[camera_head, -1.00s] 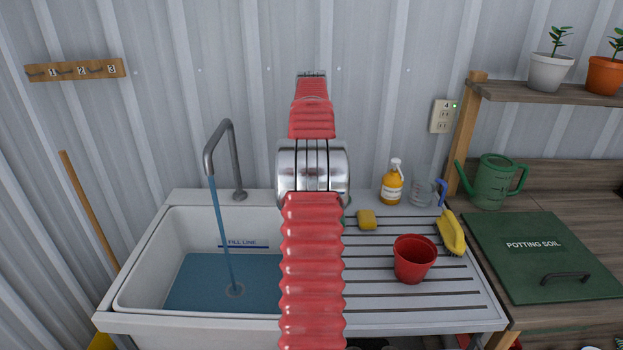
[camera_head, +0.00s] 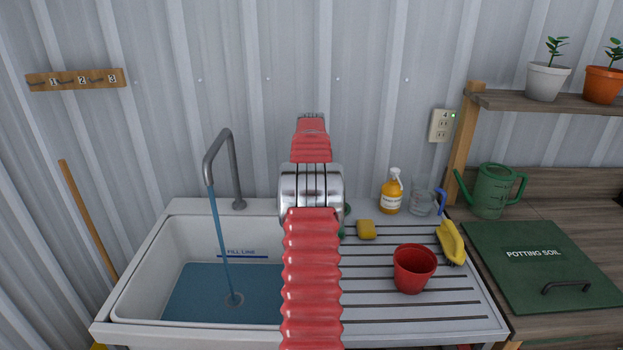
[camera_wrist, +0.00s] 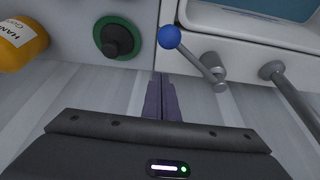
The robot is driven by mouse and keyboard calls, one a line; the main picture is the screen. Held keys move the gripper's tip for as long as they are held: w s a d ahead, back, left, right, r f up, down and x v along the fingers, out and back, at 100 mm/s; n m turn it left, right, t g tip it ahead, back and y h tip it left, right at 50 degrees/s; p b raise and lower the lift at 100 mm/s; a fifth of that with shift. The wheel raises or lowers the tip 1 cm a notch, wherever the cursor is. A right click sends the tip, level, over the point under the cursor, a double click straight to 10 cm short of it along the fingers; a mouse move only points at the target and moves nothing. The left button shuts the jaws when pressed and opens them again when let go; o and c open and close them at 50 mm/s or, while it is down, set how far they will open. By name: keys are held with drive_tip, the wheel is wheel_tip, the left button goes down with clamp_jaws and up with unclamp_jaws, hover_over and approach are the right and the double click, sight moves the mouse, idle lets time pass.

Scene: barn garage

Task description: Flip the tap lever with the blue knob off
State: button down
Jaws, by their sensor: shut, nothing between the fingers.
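The tap lever (camera_wrist: 197,60) with its round blue knob (camera_wrist: 169,37) shows in the wrist view, mounted on the sink's white rim near the pipe of the grey tap (camera_wrist: 290,90). In the head view my arm hides the lever. The tap's spout (camera_head: 222,160) pours a stream of water (camera_head: 220,235) into the sink basin (camera_head: 140,285), where blue water stands below the fill line. My gripper (camera_wrist: 164,78) is shut and empty. In the wrist view its fingertips are just below the knob in the picture and left of the lever's base, with no clear contact.
The orange bottle (camera_head: 391,193), yellow sponge (camera_head: 366,229), red cup (camera_head: 414,268) and yellow brush (camera_head: 450,242) are on the drainboard. The ribbed wall (camera_head: 370,60) stands close behind.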

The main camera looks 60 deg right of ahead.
drive_tip(key=shift+s+a+f, duration=0.15)
drive_tip(key=shift+s+a, duration=0.25)
drive_tip(key=shift+a, duration=0.4)
drive_tip(key=shift+s+a+f, duration=0.15)
drive_tip(key=shift+s+a, duration=0.2)
drive_tip(key=shift+a, duration=0.45)
drive_tip(key=shift+w+a, duration=0.1)
drive_tip(key=shift+a, duration=0.2)
drive_tip(key=shift+d, duration=0.2)
drive_tip(key=shift+a, duration=0.1)
